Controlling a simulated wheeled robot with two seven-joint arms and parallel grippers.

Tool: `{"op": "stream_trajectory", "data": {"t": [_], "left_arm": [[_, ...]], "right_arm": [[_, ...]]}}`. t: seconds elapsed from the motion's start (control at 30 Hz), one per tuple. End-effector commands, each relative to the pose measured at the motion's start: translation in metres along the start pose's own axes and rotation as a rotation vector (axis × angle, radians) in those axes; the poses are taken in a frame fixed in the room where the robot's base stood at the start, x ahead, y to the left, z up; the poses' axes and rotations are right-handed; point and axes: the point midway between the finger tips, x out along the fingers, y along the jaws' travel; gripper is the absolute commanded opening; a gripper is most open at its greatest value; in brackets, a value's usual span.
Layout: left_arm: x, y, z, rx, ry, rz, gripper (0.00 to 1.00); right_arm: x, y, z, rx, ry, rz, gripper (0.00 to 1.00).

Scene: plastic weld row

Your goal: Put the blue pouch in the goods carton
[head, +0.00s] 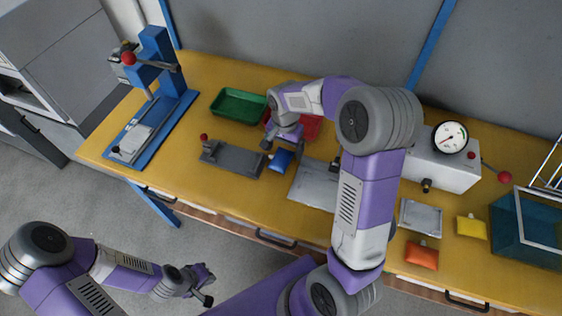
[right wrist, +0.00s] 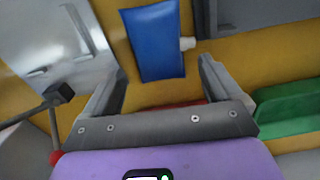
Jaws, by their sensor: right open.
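The blue pouch (head: 281,160) lies on the yellow bench, between a grey fixture and a light grey plate. It also shows in the right wrist view (right wrist: 152,42), with its pale spout pointing right. My right gripper (head: 280,149) is open at the pouch's far side. In the right wrist view the pouch lies ahead of and between the spread fingers (right wrist: 160,85), not gripped. My left gripper (head: 205,286) hangs low in front of the bench, away from the pouch; its jaw opening is unclear. I cannot identify a goods carton for certain; a teal open box (head: 525,232) stands at the right.
A green tray (head: 238,105) and a partly hidden red tray (head: 312,127) stand behind the pouch. A grey fixture (head: 232,159) with a red knob is left of it. Orange (head: 422,256) and yellow (head: 471,228) pouches lie at the right. A gauge box (head: 440,170) stands behind them.

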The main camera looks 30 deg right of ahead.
Motion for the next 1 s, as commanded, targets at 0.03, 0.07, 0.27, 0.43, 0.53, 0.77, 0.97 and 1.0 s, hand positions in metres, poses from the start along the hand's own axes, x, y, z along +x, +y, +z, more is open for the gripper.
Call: {"op": "stream_trajectory", "data": {"t": [0.03, 0.07, 0.27, 0.43, 0.53, 0.77, 0.97, 1.0], "left_arm": [[0.003, -0.001, 0.0, 0.0, 0.0, 0.0, 0.0], [0.004, -0.001, 0.0, 0.0, 0.0, 0.0, 0.0], [0.002, -0.001, 0.0, 0.0, 0.0, 0.0, 0.0], [0.002, -0.001, 0.0, 0.0, 0.0, 0.0, 0.0], [0.002, -0.001, 0.0, 0.0, 0.0, 0.0, 0.0], [0.002, -0.001, 0.0, 0.0, 0.0, 0.0, 0.0], [-0.001, 0.0, 0.0, 0.0, 0.0, 0.0, 0.0], [-0.003, 0.001, 0.0, 0.0, 0.0, 0.0, 0.0]], "right_arm": [[0.007, 0.0, 0.0, 0.0, 0.0, 0.0, 0.92], [0.008, 0.0, 0.0, 0.001, 0.001, -0.001, 0.92], [0.007, 0.0, 0.0, 0.001, 0.001, -0.002, 0.92], [0.007, 0.0, 0.0, 0.001, 0.001, -0.002, 0.67], [0.007, 0.0, 0.0, 0.001, 0.001, -0.002, 0.52], [0.007, 0.0, 0.0, 0.001, 0.001, -0.002, 0.27], [0.0, -0.001, 0.0, 0.001, 0.002, -0.003, 0.27], [-0.005, -0.001, 0.0, 0.0, 0.002, -0.003, 0.27]]}}
